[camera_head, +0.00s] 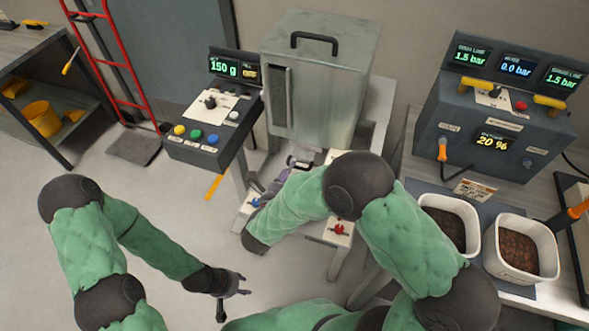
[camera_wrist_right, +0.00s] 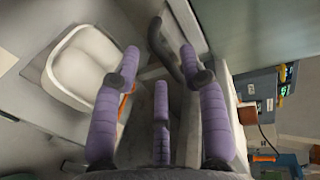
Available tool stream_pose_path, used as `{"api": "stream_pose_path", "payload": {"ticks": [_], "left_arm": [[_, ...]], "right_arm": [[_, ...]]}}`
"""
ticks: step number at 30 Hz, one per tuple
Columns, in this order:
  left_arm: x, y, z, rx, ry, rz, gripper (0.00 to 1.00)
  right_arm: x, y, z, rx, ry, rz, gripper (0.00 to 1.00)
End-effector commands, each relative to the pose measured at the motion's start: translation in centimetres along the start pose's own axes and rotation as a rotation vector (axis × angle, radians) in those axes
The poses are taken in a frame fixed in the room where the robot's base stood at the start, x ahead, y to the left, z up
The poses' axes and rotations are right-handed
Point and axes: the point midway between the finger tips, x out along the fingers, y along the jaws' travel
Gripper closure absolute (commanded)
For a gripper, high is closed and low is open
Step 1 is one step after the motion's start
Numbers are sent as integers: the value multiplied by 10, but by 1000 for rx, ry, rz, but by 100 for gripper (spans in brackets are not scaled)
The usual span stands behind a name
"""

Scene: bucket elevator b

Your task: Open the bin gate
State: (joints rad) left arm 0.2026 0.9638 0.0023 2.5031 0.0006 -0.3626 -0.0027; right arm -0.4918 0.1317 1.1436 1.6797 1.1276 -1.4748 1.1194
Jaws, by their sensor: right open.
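The metal bin (camera_head: 318,85), a grey box with a black handle on its lid, stands at the back centre in the head view. Its lower front is largely hidden behind my right arm. My right gripper (camera_head: 272,187) is below the bin's front, partly covered by that arm. In the right wrist view its purple fingers (camera_wrist_right: 160,62) are spread open. A black curved handle (camera_wrist_right: 165,48) lies between and beyond the fingertips; I cannot tell whether they touch it. My left gripper (camera_head: 238,286) hangs low over the floor, apart from everything, its fingers apart and empty.
A control box (camera_head: 208,135) with coloured buttons and a "150 g" display stands left of the bin. A pressure panel (camera_head: 500,110) and two white tubs of brown material (camera_head: 503,267) are at right. A white container (camera_wrist_right: 82,68) shows in the wrist view.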

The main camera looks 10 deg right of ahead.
Motion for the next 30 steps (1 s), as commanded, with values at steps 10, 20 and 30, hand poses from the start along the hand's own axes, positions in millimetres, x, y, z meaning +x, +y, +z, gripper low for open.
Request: {"api": "stream_pose_path", "payload": {"ticks": [10,20,30], "left_arm": [[9,-3,0,0,-1,0,60],[9,-3,0,0,0,0,60],[9,-3,0,0,0,0,60]], "right_arm": [[36,1,0,0,1,1,57],[38,0,0,0,0,1,60],[37,0,0,-1,0,1,100]]}}
